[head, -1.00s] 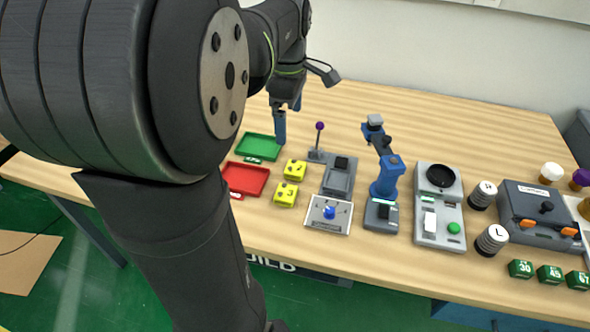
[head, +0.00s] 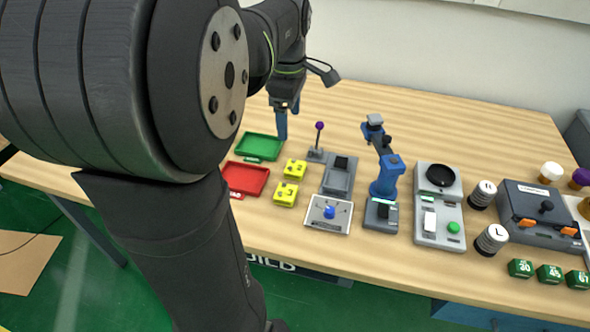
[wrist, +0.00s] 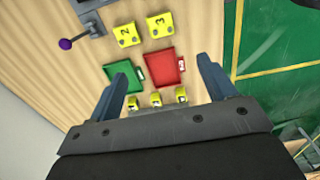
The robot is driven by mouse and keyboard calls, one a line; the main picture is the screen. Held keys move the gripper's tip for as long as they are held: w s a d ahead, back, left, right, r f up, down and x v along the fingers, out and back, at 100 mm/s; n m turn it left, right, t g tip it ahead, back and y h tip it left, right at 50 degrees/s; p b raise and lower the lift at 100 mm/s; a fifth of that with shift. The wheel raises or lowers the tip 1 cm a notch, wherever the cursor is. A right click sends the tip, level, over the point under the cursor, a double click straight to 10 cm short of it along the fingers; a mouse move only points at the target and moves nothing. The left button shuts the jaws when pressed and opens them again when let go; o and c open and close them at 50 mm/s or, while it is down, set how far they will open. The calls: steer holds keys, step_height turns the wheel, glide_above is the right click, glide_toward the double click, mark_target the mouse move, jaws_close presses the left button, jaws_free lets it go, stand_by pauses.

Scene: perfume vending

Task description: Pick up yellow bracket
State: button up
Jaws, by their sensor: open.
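Two yellow brackets, one (head: 295,169) behind the other (head: 286,195), stand on the table right of the trays in the head view. In the wrist view they show near the top, marked 2 (wrist: 126,34) and 3 (wrist: 161,25). Several more small yellow pieces (wrist: 157,100) show low in the wrist view, partly hidden behind my gripper body. My gripper (wrist: 162,74) is open and empty, fingers wide apart above the trays in the picture. In the head view my gripper (head: 282,124) hangs near the green tray's far right corner.
A green tray (head: 259,147) and a red tray (head: 245,180) lie left of the brackets. A purple-knobbed lever (head: 319,140), a grey device (head: 340,176) and a white panel with a blue knob (head: 329,213) stand close on the right. Open table lies behind.

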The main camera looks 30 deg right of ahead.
steer(key=m, duration=0.1)
steer(key=m+t+h, duration=0.3)
steer(key=m, duration=1.4)
glide_toward(295, 166)
steer(key=x, duration=0.3)
steer(key=shift+w+f, duration=0.1)
steer(key=shift+w, duration=0.15)
steer(key=shift+s+x, duration=0.15)
steer(key=shift+x, duration=1.2)
steer(key=shift+s+x, duration=0.15)
steer(key=shift+x, duration=1.15)
steer(key=c, duration=1.3)
steer(key=shift+o, duration=0.2)
